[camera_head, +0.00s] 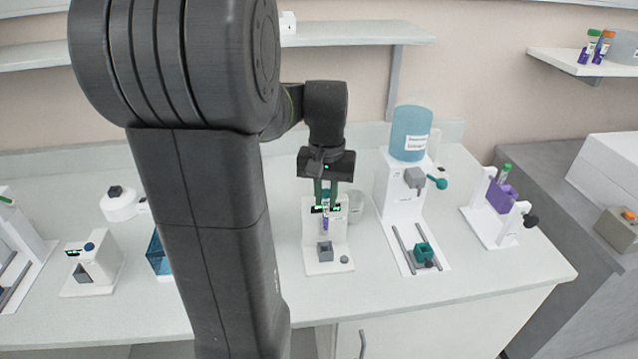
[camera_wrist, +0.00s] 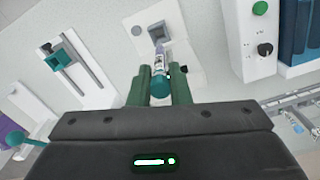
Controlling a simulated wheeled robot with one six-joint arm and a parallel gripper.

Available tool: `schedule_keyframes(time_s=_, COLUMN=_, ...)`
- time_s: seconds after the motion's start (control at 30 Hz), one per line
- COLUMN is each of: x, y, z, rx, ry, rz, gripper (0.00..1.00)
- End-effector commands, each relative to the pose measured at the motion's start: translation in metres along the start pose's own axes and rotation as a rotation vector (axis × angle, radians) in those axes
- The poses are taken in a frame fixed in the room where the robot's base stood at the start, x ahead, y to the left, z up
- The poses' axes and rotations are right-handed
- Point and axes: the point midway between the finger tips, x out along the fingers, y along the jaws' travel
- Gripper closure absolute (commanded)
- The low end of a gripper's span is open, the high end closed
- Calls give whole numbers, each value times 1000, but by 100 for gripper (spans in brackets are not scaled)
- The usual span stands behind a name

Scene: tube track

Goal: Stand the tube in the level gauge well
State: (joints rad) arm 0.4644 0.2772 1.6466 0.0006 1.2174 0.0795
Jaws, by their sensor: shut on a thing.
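My gripper (camera_head: 326,192) is shut on a tube (camera_head: 325,222) in the middle of the head view. The tube has a pale label and a purple lower part. In the wrist view the green fingers (camera_wrist: 159,84) grip its teal cap end, and the tube (camera_wrist: 158,62) points away from me. The level gauge (camera_head: 314,262) is a white stand with dark displays. Its small grey square well (camera_head: 325,250) is on the base, below the tube in the head view. The well also shows in the wrist view (camera_wrist: 157,31), just beyond the tube's tip. The tip looks apart from the well.
A white dispenser (camera_head: 388,190) with a blue bottle (camera_head: 410,133) stands right of the gauge, with a teal holder (camera_head: 424,252) on its rails. A stand with a purple holder (camera_head: 501,196) is farther right. A small white device (camera_head: 92,265) is at left. Bare counter lies in front.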

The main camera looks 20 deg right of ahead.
Motion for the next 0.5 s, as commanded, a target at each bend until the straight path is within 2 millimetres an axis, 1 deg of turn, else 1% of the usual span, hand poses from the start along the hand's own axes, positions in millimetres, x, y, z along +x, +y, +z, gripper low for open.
schedule_keyframes(time_s=0.17, x=10, y=0, z=0, rx=0, ry=-1, rz=0, gripper=96)
schedule_keyframes(time_s=0.5, x=39, y=0, z=0, rx=0, ry=-1, rz=0, gripper=96)
